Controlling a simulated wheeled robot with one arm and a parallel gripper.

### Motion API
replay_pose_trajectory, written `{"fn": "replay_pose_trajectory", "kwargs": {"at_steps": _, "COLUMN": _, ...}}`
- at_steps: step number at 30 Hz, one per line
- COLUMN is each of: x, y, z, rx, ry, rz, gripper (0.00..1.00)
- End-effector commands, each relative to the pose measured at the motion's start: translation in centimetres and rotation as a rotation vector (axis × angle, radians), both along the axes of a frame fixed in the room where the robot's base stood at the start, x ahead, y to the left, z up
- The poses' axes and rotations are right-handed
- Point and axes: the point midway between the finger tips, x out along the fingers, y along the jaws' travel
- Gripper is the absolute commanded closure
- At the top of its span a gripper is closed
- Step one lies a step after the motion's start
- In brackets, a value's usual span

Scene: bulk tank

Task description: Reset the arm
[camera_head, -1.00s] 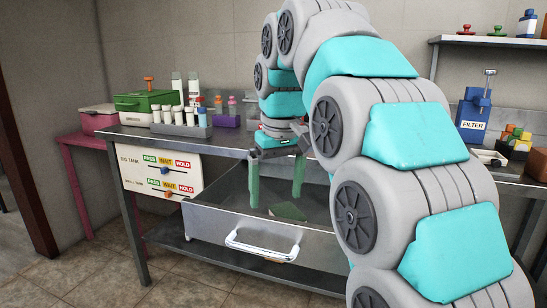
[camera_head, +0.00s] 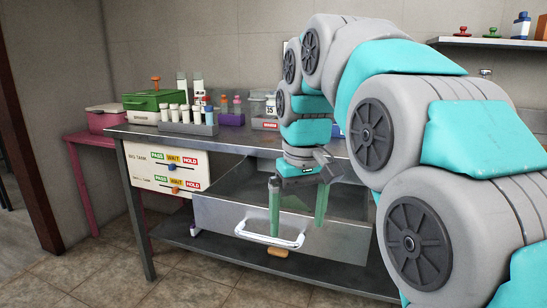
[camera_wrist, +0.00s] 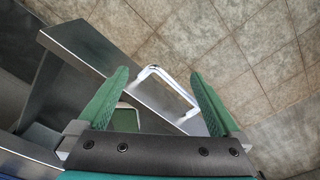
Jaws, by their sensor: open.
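My gripper (camera_head: 297,206) has two green fingers that stand apart with nothing between them. In the head view it points down over the open metal drawer (camera_head: 222,213) under the bench. In the wrist view the gripper (camera_wrist: 160,88) looks down past the drawer front to the tiled floor. The white drawer handle (camera_head: 268,239) lies just in front of the fingers, and in the wrist view the handle (camera_wrist: 165,84) shows between them. A green item (camera_wrist: 125,120) lies in the drawer by the left finger, partly hidden. My arm covers the right side of the head view.
The metal bench (camera_head: 245,142) carries a rack of white-capped tubes (camera_head: 187,124), a green box (camera_head: 152,104) and several bottles. A pink box (camera_head: 104,119) stands at the left. A wall shelf (camera_head: 490,41) is at upper right. The floor before the bench is clear.

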Motion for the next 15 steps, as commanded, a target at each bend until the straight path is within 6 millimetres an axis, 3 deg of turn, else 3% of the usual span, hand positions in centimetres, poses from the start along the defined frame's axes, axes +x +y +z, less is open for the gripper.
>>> {"fn": "replay_pose_trajectory", "kwargs": {"at_steps": 8, "x": -6.0, "y": -4.0, "z": -4.8, "rx": -0.015, "ry": 0.058, "rz": -0.095, "gripper": 0.0}}
{"fn": "replay_pose_trajectory", "kwargs": {"at_steps": 15, "x": -12.7, "y": -7.0, "z": -10.2, "rx": -0.027, "ry": 0.114, "rz": -0.185, "gripper": 0.0}}
